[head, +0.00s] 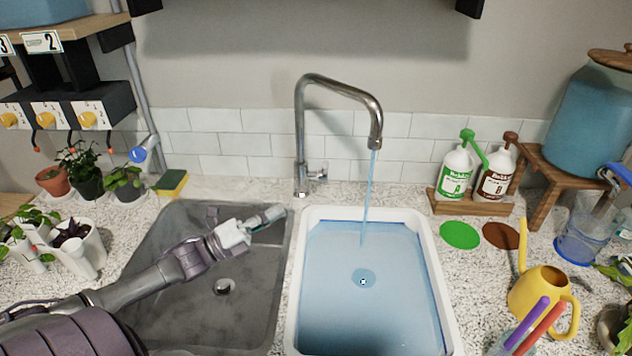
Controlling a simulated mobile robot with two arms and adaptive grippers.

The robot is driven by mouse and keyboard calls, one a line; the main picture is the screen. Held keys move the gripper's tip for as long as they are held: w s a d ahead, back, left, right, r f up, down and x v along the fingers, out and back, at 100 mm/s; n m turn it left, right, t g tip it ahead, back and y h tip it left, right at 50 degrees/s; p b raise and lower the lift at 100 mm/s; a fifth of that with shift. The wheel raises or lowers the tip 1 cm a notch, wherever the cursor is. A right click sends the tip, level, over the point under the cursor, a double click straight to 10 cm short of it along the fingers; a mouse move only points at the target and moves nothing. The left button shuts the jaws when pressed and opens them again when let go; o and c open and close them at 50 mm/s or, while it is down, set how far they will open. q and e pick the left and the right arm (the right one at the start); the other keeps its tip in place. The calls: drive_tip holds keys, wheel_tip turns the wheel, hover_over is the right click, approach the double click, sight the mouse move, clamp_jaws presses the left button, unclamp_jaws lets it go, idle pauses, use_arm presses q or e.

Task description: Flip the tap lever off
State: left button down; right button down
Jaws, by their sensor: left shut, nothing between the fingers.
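The chrome tap (300,130) stands behind the sinks, and a stream of water (367,200) runs from its spout into the white basin (439,290). The short tap lever (319,175) sticks out to the right near the foot of the tap. My left gripper (278,212) is shut and empty over the back right part of the dark sink (170,240), left of and nearer than the lever, apart from it. My right gripper is out of view.
Bottles with green (456,170) and brown (497,170) pumps stand on a wooden tray at the right. A yellow watering can (543,292) is at the front right. A sponge (172,183) and potted plants (88,180) are at the left. The counter around the tap's foot is clear.

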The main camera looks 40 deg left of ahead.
use_arm(q)
drive_tip(key=shift+r, duration=0.1)
drive_tip(key=p, duration=0.2)
approach(323, 170)
drive_tip(key=w+d+r, duration=0.3)
drive_tip(key=d+r, duration=0.1)
drive_tip(key=d, duration=0.2)
drive_tip(key=shift+w+a, duration=0.25)
drive_tip(key=shift+w, duration=0.3)
drive_tip(key=shift+r+p, duration=0.1)
drive_tip(key=shift+p, duration=0.2)
